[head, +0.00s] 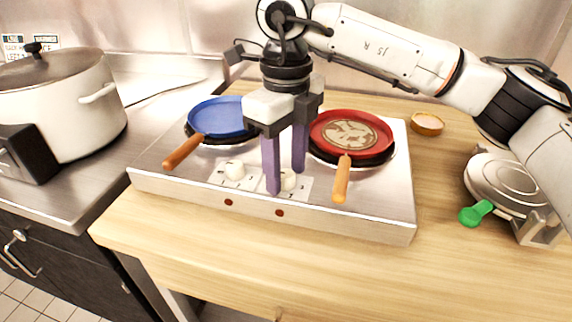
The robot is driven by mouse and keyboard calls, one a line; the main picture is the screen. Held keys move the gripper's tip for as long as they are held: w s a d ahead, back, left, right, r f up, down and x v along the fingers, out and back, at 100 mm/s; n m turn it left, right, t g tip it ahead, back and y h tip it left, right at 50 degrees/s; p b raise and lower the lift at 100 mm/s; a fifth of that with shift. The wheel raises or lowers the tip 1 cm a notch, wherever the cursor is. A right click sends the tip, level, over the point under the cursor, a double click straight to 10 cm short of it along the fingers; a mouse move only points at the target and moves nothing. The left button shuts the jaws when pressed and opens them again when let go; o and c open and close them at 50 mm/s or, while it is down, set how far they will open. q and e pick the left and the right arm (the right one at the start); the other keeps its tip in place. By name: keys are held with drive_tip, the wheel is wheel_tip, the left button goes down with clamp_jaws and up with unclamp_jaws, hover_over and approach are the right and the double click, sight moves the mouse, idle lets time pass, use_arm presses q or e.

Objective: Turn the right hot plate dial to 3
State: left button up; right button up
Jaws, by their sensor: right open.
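The hot plate unit (375,214) is a silvery slab on the wooden counter with two white dials near its front edge. The right dial (289,180) is partly hidden behind my right gripper's fingers. Its number marks are too small and covered to read. The left dial (235,170) shows clear of the gripper. My right gripper (285,180) points down over the right dial, its two purple fingers apart on either side of it. I cannot tell whether they touch it. My left gripper is not in view.
A blue pan (217,118) sits on the left plate and a red pan (350,134) on the right plate, handles toward the front. A large pot (75,110) stands at left. A metal waffle-iron-like device (505,180) with a green handle stands at right. The front counter is clear.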

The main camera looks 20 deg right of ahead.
drive_tip(key=shift+c, duration=0.6)
drive_tip(key=c, duration=0.9)
drive_tip(key=shift+c, duration=0.2)
